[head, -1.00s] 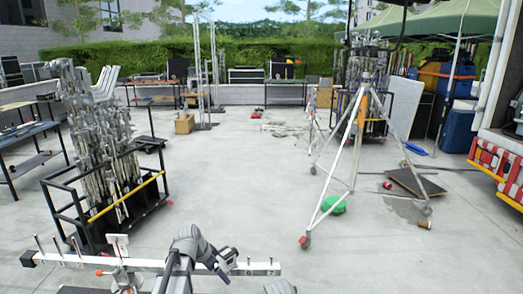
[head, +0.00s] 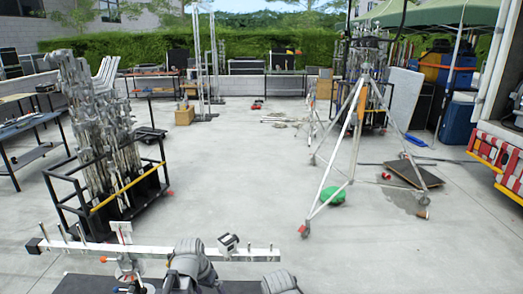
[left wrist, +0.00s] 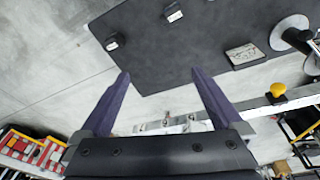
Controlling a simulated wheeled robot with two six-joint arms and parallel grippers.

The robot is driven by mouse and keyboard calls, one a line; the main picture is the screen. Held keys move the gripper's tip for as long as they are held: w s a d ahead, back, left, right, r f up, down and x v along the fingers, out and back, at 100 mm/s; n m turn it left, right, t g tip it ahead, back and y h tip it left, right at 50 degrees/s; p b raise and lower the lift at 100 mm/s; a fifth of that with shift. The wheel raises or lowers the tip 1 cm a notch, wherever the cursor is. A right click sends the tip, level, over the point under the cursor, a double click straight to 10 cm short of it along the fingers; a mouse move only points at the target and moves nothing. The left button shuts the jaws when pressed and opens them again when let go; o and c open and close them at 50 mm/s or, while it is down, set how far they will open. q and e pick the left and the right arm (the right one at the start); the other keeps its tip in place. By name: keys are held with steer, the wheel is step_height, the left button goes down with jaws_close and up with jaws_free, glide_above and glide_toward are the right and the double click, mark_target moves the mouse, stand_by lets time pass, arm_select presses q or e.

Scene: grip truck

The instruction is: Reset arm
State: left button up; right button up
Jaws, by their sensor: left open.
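In the left wrist view my left gripper (left wrist: 161,73) has its two purple fingers spread wide with nothing between them. It points over a dark tabletop (left wrist: 185,55). A metal rail (left wrist: 275,105) runs behind the fingers, seen past the right one. In the head view my grey left arm (head: 190,262) stands folded at the bottom, in front of the same rail (head: 150,251); its fingers cannot be made out there. A grey part of my right arm (head: 281,283) shows at the bottom edge; its gripper is out of view.
A cart of stands (head: 105,185) is at left, a tripod stand (head: 352,140) at right. Open concrete lies between.

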arm_select(q)
steer(key=s+a+n+g+y, duration=0.1)
steer(key=s+n, duration=0.2)
steer(key=s, duration=0.6)
steer(key=s+d+f+m+g+y+b, duration=0.1)
steer(key=s+d+f+m+b, duration=0.2)
steer(key=s+d+f+b, duration=0.2)
steer(key=d+f+b, duration=0.3)
steer(key=d, duration=0.2)
steer(key=shift+s+d+f+y, duration=0.15)
steer(key=shift+d+f+y, duration=0.15)
steer(key=shift+f+y, duration=0.1)
